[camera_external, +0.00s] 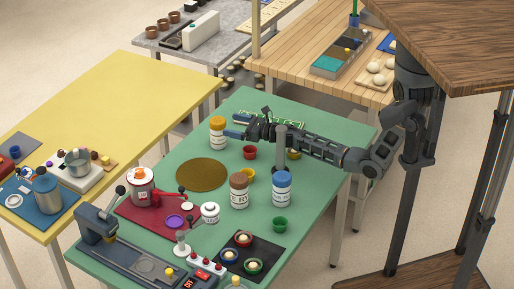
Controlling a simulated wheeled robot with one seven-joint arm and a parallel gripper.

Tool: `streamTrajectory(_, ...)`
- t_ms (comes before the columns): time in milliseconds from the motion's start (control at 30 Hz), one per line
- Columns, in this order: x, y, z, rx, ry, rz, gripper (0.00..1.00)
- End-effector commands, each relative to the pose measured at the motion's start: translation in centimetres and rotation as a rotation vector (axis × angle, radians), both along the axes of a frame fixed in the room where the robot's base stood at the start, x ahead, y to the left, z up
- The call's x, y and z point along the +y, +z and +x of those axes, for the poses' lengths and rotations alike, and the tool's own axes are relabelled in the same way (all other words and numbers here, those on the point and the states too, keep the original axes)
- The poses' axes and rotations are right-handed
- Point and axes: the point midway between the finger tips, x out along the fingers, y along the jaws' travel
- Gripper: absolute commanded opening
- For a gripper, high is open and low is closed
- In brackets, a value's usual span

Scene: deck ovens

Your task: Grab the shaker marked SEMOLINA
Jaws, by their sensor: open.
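Three white shakers stand upright on the green table (338,131): one with an orange lid (217,133), one with a brown lid (239,191) and one with a blue lid (282,189). Each has a label, but the print is too small to read, so I cannot tell which is marked SEMOLINA. My gripper (237,126) is open and empty. It reaches in from the right, with its fingertips just right of the orange-lidded shaker. I cannot tell whether they touch it. The brown-lidded and blue-lidded shakers stand nearer the camera, away from the gripper.
A red bowl (250,153), a yellow bowl (248,174) and a green bowl (280,224) sit among the shakers. A round brown mat (202,175) lies left of them. A grey post (281,143) stands by my arm. The front of the table is crowded.

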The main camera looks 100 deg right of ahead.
Motion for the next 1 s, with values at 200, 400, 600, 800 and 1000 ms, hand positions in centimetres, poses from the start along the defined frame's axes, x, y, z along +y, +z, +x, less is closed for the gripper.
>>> streamTrajectory(200, -1.0, -0.1, 1.8, -0.002, 0.002, 0.001, 0.99)
streamTrajectory(400, -2.2, -0.4, 3.8, -0.003, 0.003, 0.001, 0.99)
streamTrajectory(600, -3.5, -0.4, 5.8, -0.004, 0.002, 0.003, 0.99)
streamTrajectory(800, -3.8, -0.2, 6.0, -0.005, -0.001, 0.006, 0.99)
streamTrajectory(1000, -3.7, -0.2, 6.0, -0.006, -0.001, 0.006, 0.91)
